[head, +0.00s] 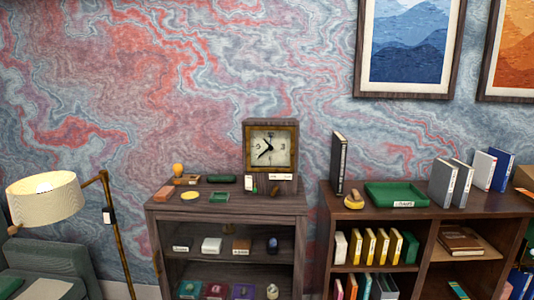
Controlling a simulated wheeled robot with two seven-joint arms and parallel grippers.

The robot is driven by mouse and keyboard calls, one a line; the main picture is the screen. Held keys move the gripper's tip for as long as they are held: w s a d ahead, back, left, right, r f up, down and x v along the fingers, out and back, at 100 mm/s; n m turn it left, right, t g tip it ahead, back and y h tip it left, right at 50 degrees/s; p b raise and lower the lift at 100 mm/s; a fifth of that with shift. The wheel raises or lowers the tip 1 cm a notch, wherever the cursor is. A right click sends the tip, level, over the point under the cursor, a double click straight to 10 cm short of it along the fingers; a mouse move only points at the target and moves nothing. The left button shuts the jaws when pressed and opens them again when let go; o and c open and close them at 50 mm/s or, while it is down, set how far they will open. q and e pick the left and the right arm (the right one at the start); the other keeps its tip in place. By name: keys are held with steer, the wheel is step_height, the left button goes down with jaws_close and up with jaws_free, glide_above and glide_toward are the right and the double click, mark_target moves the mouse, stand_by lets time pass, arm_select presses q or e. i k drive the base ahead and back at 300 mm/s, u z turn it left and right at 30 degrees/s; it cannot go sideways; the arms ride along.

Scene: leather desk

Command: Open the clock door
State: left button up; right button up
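The clock (271,146) stands upright on top of the dark wooden shelf unit (235,214) in the middle of the head view. It has a brown wooden case and a square, brass-coloured front frame around a pale dial with black hands. The front looks closed, with no gap visible at its edges. Small labels and a small brown piece sit at its base. Neither of my grippers shows in the head view.
A green tray (396,194) and upright books (440,183) stand on the right bookcase. A stamp (178,170), a yellow disc (190,195) and other small items lie left of the clock. A floor lamp (45,197) and green armchair (50,260) are at left.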

mark_target(292, 152)
steer(key=u, duration=0.55)
steer(key=i, duration=0.7)
steer(key=u, duration=0.1)
